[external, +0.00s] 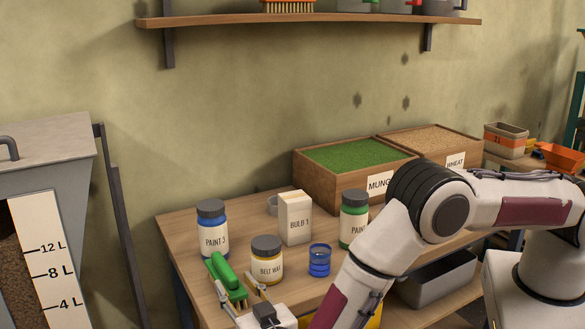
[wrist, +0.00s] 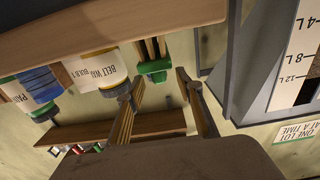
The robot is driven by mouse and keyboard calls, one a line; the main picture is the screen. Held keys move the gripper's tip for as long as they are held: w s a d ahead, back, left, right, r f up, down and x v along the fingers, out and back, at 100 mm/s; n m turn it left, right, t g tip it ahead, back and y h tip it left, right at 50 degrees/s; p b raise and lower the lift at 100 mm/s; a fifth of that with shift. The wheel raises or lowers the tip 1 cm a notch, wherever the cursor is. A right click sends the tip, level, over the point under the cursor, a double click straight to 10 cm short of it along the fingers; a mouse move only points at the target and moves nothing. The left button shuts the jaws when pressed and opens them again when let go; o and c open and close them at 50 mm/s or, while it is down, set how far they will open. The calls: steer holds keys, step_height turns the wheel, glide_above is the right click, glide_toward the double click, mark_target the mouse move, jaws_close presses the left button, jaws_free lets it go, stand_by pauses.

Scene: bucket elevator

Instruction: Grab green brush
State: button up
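The green brush (external: 225,272) lies near the front left corner of the wooden table, beside the belt wax jar. It also shows in the upside-down wrist view (wrist: 154,68), with its tan bristles against the tabletop. My gripper (external: 238,284) is open and empty, low at the table's front left. In the wrist view its two fingers (wrist: 160,80) are spread apart, with the brush just beyond and between their tips. I see no clear contact. The finger ends partly overlap the brush in the external view.
The yellow belt wax jar (external: 267,262) stands close right of the brush. The blue paint jar (external: 213,232), bulb box (external: 295,220), blue glass (external: 319,262) and green paint jar (external: 354,221) stand nearby. A grey hopper (external: 45,190) is at left. A shelf (external: 310,20) hangs above.

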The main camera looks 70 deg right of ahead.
mark_target(224, 264)
steer(key=shift+w+d, duration=0.1)
steer(key=shift+x, duration=1.2)
steer(key=shift+r+x, duration=0.15)
steer(key=shift+x, duration=1.15)
steer(key=shift+r+x, duration=0.15)
steer(key=shift+x, duration=1.15)
jaws_close()
